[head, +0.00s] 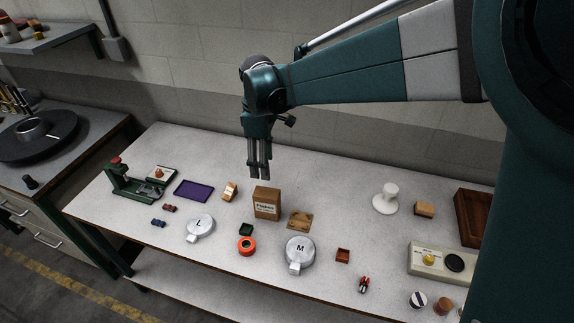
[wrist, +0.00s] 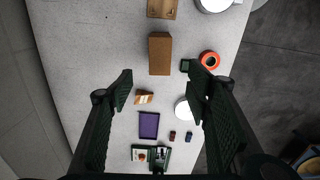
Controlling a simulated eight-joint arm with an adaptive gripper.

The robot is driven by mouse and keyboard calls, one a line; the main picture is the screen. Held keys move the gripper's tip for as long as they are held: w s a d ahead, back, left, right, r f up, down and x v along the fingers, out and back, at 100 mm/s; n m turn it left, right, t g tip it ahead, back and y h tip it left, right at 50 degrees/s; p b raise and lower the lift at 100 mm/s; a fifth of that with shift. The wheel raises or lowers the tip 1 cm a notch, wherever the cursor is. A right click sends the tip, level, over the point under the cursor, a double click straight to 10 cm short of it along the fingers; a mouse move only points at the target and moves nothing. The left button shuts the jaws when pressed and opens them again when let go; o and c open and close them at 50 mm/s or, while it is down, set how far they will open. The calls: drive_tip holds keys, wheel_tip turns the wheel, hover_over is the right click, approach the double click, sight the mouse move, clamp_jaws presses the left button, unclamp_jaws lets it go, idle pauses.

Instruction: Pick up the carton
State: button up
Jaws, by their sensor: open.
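The carton is a brown upright box (head: 267,203) with a pale label on its front, standing on the table near the middle in the head view. In the wrist view the carton (wrist: 160,54) shows from above, beyond my fingertips and between their lines. My gripper (head: 260,173) points down above the table, just above and slightly left of the carton in the head view. Its two fingers are spread with nothing between them, as the wrist view (wrist: 160,84) also shows. The carton appears apart from the fingers.
A wooden plate (head: 300,220) lies right of the carton. A small orange-and-white block (head: 230,191) and a purple tray (head: 194,190) lie left. A green box (head: 247,230), an orange ring (head: 247,246) and round discs marked L (head: 200,226) and M (head: 300,249) lie in front.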

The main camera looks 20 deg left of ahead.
sight(266, 192)
wheel_tip(266, 192, down, 15)
drive_tip(key=shift+f, duration=0.1)
drive_tip(key=shift+f, duration=1.3)
drive_tip(key=shift+f, duration=0.15)
drive_tip(key=shift+f, duration=2.45)
drive_tip(key=c, duration=1.1)
drive_tip(key=shift+r, duration=0.15)
drive_tip(key=shift+c, duration=0.2)
